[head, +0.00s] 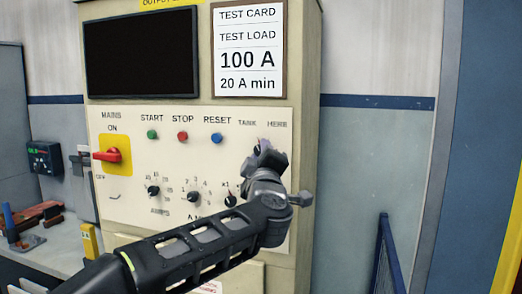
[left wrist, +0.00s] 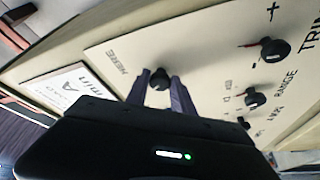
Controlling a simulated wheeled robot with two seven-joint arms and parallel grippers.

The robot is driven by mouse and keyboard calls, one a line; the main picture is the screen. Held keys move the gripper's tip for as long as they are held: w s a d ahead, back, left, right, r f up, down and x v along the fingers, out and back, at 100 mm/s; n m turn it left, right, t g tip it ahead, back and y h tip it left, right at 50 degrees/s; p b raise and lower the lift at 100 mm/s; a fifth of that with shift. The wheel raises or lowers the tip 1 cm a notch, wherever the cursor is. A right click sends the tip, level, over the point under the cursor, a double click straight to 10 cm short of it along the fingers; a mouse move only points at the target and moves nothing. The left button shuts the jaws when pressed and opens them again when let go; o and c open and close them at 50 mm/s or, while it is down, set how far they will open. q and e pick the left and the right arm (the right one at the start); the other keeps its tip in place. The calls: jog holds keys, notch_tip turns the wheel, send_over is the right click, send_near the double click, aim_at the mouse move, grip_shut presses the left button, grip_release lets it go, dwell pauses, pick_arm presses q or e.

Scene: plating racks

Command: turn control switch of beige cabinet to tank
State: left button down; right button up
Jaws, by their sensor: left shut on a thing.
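The beige cabinet (head: 305,60) fills the middle of the head view. Its control switch, between the labels TANK and HERE at the panel's upper right, is mostly covered by my left gripper (head: 262,148) in the head view. In the left wrist view the switch's round black knob (left wrist: 160,79) sits between the two fingers of my left gripper (left wrist: 161,88), which is shut on it. The HERE label shows beside the knob. Which way the switch points cannot be made out. My right gripper is in neither view.
The panel carries a red mains handle (head: 108,156), start (head: 152,134), stop (head: 183,136) and reset (head: 215,137) buttons, and small black knobs (head: 193,197) below. A bench (head: 62,236) with tools stands left. A blue rail (head: 387,255) stands right.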

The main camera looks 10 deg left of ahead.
pick_arm(q)
jog(key=shift+n, duration=0.3)
jog(key=c, duration=1.1)
grip_release()
jog(key=b+v, duration=0.2)
jog(key=v, duration=0.5)
jog(key=shift+s, duration=0.4)
jog(key=shift+d, duration=0.1)
